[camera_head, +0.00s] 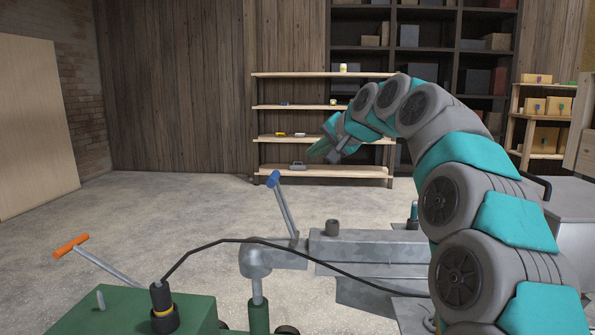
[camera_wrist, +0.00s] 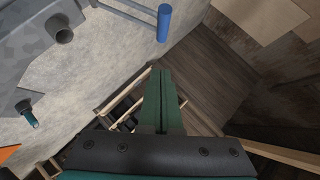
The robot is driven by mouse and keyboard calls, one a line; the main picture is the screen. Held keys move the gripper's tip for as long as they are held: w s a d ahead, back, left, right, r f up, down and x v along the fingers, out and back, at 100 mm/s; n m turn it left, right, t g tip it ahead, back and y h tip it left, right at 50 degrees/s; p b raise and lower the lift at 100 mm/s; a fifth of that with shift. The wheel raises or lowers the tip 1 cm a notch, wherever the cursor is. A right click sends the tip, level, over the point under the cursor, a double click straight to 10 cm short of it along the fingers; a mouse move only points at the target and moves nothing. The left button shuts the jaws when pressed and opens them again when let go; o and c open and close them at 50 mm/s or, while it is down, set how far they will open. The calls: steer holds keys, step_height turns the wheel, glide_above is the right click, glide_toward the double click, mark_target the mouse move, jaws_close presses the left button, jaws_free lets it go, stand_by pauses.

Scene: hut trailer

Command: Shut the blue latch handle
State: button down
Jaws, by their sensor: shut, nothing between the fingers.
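The blue latch handle (camera_head: 273,179) is a blue grip on a grey rod, which stands up, leaning left, from the grey metal hitch part. In the wrist view the blue handle (camera_wrist: 164,23) shows at the top, beyond my fingertips and apart from them. My gripper (camera_head: 320,150) is raised, up and to the right of the handle in the head view. Its green fingers (camera_wrist: 161,72) are together with nothing between them. The handle's lower pivot is small and hard to make out.
An orange-gripped lever (camera_head: 71,245) stands at the left beside the green metal body (camera_head: 130,315). A black cable (camera_head: 290,250) arches over the grey hitch frame (camera_head: 370,245). A wooden shelf (camera_head: 270,170) stands behind. The concrete floor at the left is clear.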

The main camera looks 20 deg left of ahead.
steer(key=shift+w+a, duration=0.1)
stand_by(0.3)
glide_toward(278, 174)
steer(key=shift+p+x, duration=0.3)
steer(key=shift+x, duration=2.5)
steer(key=shift+f, duration=0.1)
